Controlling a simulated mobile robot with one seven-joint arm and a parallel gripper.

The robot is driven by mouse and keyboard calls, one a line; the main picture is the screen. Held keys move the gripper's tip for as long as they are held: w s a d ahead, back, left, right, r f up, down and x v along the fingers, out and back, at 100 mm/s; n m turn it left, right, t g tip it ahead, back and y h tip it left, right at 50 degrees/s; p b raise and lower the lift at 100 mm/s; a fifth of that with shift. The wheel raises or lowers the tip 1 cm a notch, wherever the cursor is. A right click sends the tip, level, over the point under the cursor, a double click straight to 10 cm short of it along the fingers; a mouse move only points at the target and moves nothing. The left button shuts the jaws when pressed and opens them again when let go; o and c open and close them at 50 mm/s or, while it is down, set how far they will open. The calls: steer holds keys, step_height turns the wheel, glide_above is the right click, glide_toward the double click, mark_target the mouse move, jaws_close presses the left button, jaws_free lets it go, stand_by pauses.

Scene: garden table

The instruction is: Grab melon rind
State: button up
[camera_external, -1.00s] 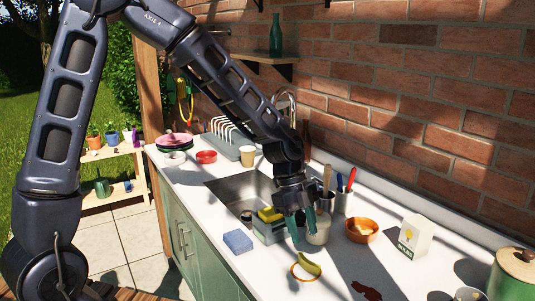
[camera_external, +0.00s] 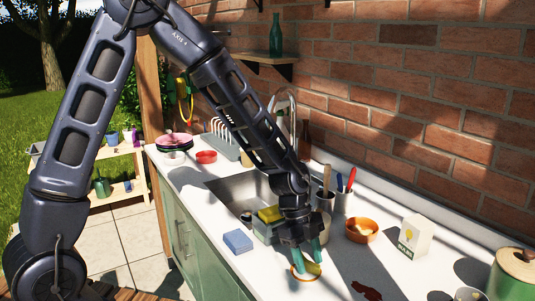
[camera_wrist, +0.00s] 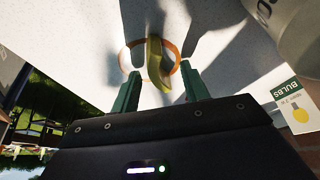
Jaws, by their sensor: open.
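The melon rind (camera_wrist: 157,62) is a curved yellow-green piece. In the wrist view it lies across an orange ring (camera_wrist: 126,52) on the white counter, between my fingertips and a little beyond them. In the external view the rind (camera_external: 313,269) shows just beside my fingers, partly hidden by them. My gripper (camera_external: 305,258) points down with its green fingers apart, low over the ring. In the wrist view my gripper (camera_wrist: 161,84) is open, with one finger on each side of the rind. I cannot tell whether a finger touches it.
A blue sponge (camera_external: 238,241) lies left of my gripper. A caddy with a yellow sponge (camera_external: 270,214) stands by the sink (camera_external: 235,187). An orange bowl (camera_external: 361,230), a bulb box (camera_external: 414,237) and a dark red stain (camera_external: 366,291) are to the right. The counter front is clear.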

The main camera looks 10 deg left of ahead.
jaws_close()
steer(key=shift+r, duration=0.1)
